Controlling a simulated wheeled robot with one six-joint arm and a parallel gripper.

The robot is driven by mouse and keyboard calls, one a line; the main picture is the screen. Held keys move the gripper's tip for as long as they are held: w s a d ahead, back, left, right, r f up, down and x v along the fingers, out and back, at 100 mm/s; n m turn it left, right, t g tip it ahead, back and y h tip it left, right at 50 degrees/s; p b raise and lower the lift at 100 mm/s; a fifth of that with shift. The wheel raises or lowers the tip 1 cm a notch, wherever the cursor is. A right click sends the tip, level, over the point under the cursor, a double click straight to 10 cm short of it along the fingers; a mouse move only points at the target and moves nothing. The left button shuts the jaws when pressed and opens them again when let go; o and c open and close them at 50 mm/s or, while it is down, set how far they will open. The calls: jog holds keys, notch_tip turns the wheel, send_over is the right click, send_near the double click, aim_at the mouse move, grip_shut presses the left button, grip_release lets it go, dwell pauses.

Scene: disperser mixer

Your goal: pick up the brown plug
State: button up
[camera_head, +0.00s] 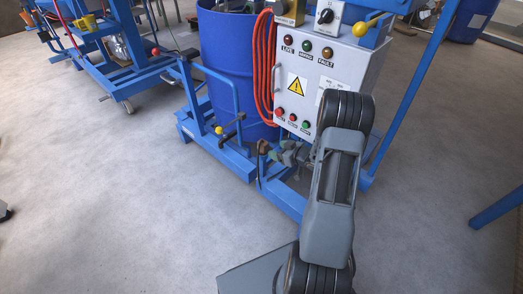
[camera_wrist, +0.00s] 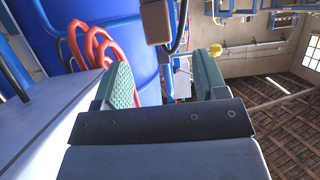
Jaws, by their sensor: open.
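The brown plug (camera_wrist: 155,20) shows at the top middle of the wrist view, a blocky brown piece beside a dark cable. It lies beyond my fingertips, roughly in line with the gap between them, and is not held. In the head view a small brown piece (camera_head: 262,147), which looks like the same plug, is just left of my gripper (camera_head: 282,155), low by the blue frame. My gripper also shows in the wrist view (camera_wrist: 163,82), with its two green-padded fingers apart and nothing between them. My wrist partly hides the area in the head view.
A grey control box (camera_head: 318,72) with lamps and buttons stands close to my gripper. An orange hose (camera_head: 264,65) hangs between it and the blue barrel (camera_head: 228,60). A blue frame (camera_head: 215,150) with a yellow-knobbed lever is at left. The floor (camera_head: 110,220) at front left is clear.

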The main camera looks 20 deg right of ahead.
aim_at(267, 146)
jog(key=b+x, duration=0.1)
jog(key=x, duration=0.3)
jog(key=shift+w+f, duration=0.2)
jog(key=b+x, duration=0.2)
jog(key=x, duration=0.2)
jog(key=shift+d+f+b, duration=0.1)
jog(key=shift+f+b, duration=0.05)
jog(key=shift+b, duration=0.15)
jog(key=shift+w+a+f, duration=0.15)
jog(key=shift+w+a, duration=0.1)
jog(key=shift+w, duration=0.35)
jog(key=c, duration=1)
jog(key=shift+c, duration=0.4)
jog(key=shift+r, duration=0.2)
